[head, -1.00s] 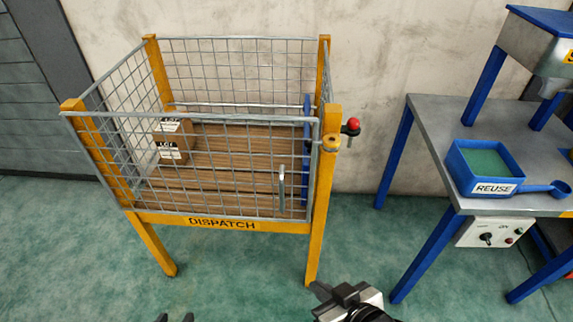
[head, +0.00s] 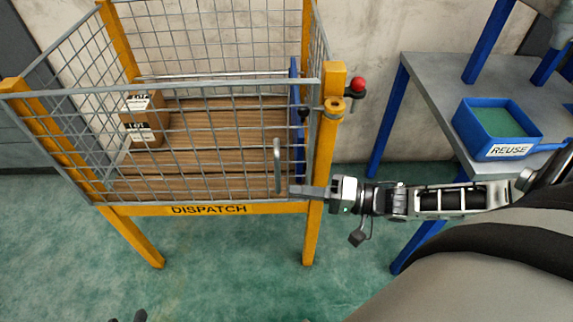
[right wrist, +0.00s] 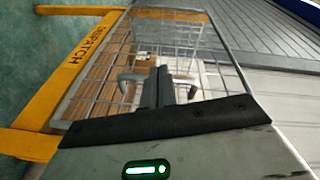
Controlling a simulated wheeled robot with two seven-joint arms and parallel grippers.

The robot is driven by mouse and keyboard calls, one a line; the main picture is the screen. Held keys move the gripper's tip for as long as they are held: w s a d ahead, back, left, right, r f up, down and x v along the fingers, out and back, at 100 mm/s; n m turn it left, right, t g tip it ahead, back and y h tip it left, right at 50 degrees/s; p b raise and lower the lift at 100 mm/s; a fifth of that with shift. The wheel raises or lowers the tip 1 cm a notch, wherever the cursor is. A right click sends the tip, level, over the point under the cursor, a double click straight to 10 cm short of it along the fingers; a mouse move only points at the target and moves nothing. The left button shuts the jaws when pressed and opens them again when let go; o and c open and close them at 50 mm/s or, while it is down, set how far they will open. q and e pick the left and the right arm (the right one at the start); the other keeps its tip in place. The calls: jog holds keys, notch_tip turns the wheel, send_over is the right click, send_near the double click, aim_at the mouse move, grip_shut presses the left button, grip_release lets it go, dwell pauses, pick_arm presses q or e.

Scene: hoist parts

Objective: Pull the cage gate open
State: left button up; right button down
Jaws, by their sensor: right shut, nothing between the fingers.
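The cage gate (head: 210,144) is the front wire-mesh panel of the yellow-framed cage. It looks closed, in line with the front posts. Its grey upright handle (head: 277,160) is near the gate's right side. My right gripper (head: 293,190) is shut and empty, its tips just right of the handle's lower end. In the right wrist view the shut fingers (right wrist: 160,86) cover the middle of the handle (right wrist: 127,82); I cannot tell whether they touch it. Only the dark, separated fingertips of my left gripper (head: 127,317) show at the bottom edge.
A red-knobbed latch (head: 357,85) is on the right front post (head: 323,150). A cardboard box (head: 145,118) sits inside the cage on the slatted floor. A grey bench (head: 425,105) with a blue REUSE tray (head: 500,150) stands right. Green floor before the cage is clear.

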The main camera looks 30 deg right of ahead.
jog(key=m+y+b, duration=0.1)
jog(key=m, duration=0.1)
send_near(287, 157)
notch_tip(287, 157, up, 3)
jog(key=s+a, duration=0.1)
jog(key=s, duration=0.1)
pick_arm(q)
jog(key=shift+d+f, duration=0.1)
jog(key=shift+f, duration=0.15)
pick_arm(e)
jog(key=shift+g, duration=0.4)
jog(key=x, duration=1)
jog(key=shift+r, duration=0.25)
pick_arm(q)
jog(key=shift+r, duration=0.1)
pick_arm(e)
jog(key=shift+a, duration=0.1)
